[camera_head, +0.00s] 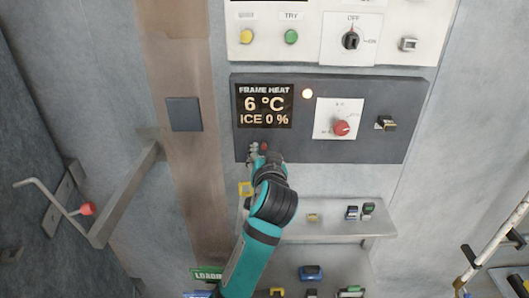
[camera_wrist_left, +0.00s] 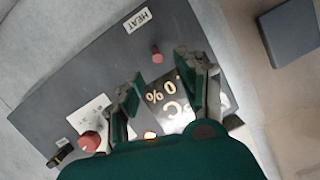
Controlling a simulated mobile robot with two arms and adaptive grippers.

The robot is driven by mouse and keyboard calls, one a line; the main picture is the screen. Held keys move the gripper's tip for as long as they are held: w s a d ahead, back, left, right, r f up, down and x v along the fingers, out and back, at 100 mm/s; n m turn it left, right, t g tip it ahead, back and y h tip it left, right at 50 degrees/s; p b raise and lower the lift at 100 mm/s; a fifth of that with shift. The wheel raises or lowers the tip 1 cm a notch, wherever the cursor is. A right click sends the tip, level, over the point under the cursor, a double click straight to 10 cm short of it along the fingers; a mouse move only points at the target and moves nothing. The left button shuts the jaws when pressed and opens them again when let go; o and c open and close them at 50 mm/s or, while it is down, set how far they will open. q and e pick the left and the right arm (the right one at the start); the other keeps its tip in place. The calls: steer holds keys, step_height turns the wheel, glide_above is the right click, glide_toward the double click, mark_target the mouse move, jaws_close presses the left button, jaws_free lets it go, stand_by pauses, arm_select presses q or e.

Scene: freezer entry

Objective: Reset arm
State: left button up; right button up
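My left arm reaches up from the bottom of the head view, and my left gripper (camera_head: 257,152) is at the lower left of the dark control panel (camera_head: 365,150), below its display (camera_head: 264,105). In the left wrist view the two fingers of the left gripper (camera_wrist_left: 158,68) stand apart with nothing between their tips. A small red button (camera_wrist_left: 157,54) on the panel, near the HEAT label (camera_wrist_left: 138,20), shows beyond the fingertips. I cannot tell whether a finger touches the panel. My right gripper is not in view.
The display reads 6 °C and ICE 0 %. A red rotary knob (camera_head: 342,128) is to its right. A shelf (camera_head: 335,228) with small items is below. A bent metal lever (camera_head: 50,197) and bracket are at left. A metal rail (camera_head: 500,235) stands at right.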

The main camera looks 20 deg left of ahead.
arm_select(q)
steer(key=shift+f, duration=0.1)
steer(key=s+a+f+m+g+h, duration=0.1)
steer(key=s+a+f+g, duration=0.1)
steer(key=s+f, duration=0.6)
steer(key=s+a+f+g+h, duration=0.1)
steer(key=s+f+g+h, duration=0.15)
steer(key=s+f, duration=0.55)
steer(key=s+f+m+g+h, duration=0.1)
steer(key=s+f+g, duration=0.3)
steer(key=s, duration=0.6)
steer(key=s+f+m+g+h, duration=0.1)
steer(key=s+f+g, duration=0.1)
steer(key=s+f, duration=0.6)
steer(key=s+f+g+b, duration=0.15)
steer(key=f+b, duration=0.25)
steer(key=f, duration=1.2)
steer(key=s+f+b, duration=0.2)
steer(key=f+b, duration=0.2)
steer(key=f, duration=1.3)
steer(key=s+a+f+b, duration=0.1)
steer(key=s+f+b, duration=0.1)
steer(key=s+f, duration=0.6)
steer(key=s+a+f+g+b, duration=0.1)
steer(key=s+f+b, duration=0.2)
steer(key=s+f, duration=0.5)
step_height(320, 180, down, 4)
steer(key=shift+s+a+f, duration=0.15)
steer(key=shift+a, duration=0.2)
